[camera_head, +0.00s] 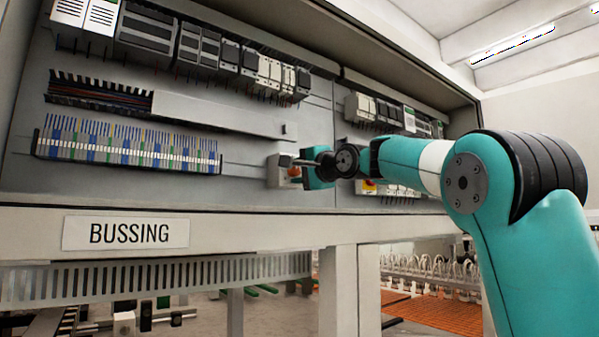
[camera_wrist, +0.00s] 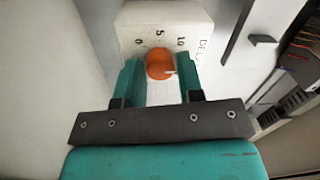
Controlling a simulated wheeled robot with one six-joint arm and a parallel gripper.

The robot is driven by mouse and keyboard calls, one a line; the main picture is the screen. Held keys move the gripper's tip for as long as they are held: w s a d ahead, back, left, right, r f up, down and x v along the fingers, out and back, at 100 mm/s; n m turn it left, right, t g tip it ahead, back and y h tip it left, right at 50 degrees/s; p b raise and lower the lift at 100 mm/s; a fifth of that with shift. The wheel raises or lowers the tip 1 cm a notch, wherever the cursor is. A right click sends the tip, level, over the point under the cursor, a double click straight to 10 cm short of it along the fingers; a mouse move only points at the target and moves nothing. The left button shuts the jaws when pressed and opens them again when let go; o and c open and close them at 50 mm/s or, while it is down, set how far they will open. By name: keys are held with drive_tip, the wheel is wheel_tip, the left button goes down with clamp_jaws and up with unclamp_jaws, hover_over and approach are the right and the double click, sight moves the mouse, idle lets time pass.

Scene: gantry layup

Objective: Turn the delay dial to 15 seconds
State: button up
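The delay dial is an orange round knob (camera_wrist: 158,64) on a white box (camera_wrist: 165,17), with a pale pointer mark toward the lower right in the wrist view. The numbers 0, 5 and 10 show around its top, and part of the word "DELAY" runs down the right side. The pointer lies clockwise past 10. No 15 mark is visible; my right finger covers that side. My gripper (camera_wrist: 160,68) has its teal fingers on both sides of the knob, very close. I cannot tell whether they touch it. In the head view the box (camera_head: 276,177) is beside my gripper (camera_head: 298,163).
A BUSSING sign (camera_head: 126,233) is on the frame below the cabinet. Terminal blocks (camera_head: 125,150) and a grey duct cover (camera_head: 215,113) lie left of the dial box. Another control with a red button on yellow (camera_head: 368,186) is just right of it.

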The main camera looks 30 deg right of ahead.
drive_tip(key=shift+o, duration=1.3)
drive_tip(key=s+d+b, duration=0.1)
drive_tip(key=s+b, duration=0.6)
drive_tip(key=s, duration=1)
drive_tip(key=shift+s+d+f, duration=0.2)
drive_tip(key=shift+f, duration=0.15)
